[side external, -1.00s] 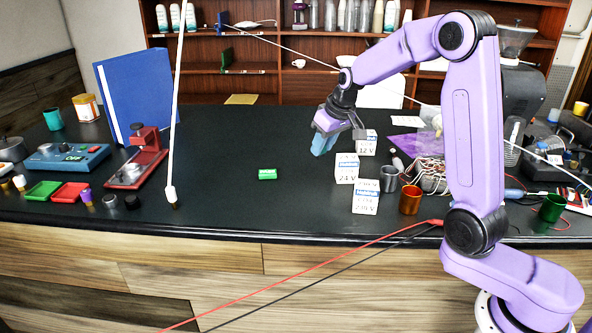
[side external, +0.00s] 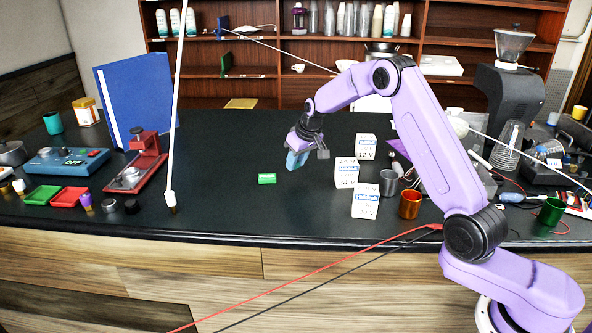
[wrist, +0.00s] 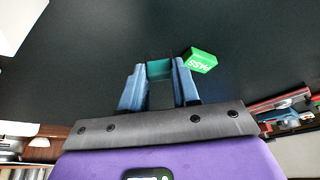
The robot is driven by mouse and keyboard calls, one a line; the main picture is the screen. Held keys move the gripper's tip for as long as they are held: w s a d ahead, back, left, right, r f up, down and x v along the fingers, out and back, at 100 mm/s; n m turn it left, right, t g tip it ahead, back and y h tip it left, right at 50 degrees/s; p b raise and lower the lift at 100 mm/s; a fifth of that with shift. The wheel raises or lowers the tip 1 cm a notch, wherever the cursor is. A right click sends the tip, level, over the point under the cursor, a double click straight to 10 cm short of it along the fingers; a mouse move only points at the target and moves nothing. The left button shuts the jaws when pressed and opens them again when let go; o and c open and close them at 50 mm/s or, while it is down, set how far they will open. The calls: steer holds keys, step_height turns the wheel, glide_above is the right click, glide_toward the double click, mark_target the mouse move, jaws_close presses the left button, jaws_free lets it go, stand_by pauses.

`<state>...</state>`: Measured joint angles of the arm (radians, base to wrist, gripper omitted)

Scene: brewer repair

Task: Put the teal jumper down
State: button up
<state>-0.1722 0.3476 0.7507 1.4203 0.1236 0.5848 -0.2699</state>
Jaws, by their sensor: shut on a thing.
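My gripper (side external: 296,160) points down over the middle of the dark counter, its blue fingers low near the surface. In the wrist view the fingers are shut on the teal jumper (wrist: 159,69), a small teal piece between the fingertips. The jumper cannot be made out in the side view. I cannot tell whether it touches the counter. A green block marked PASS (side external: 267,178) lies on the counter just left of the fingers in the side view. It also shows in the wrist view (wrist: 202,60), close to the right fingertip.
White boxes marked 12 V (side external: 365,148), 24 V (side external: 347,173) and a third (side external: 366,200) stand right of the gripper. A white rod (side external: 175,110) rises at the left. Counter around the green block is clear.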

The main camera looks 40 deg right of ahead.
mark_target(297, 168)
steer(key=shift+w+f, duration=0.15)
steer(key=shift+f, duration=1.55)
steer(key=shift+f, duration=0.15)
steer(key=o, duration=1)
steer(key=v, duration=1.2)
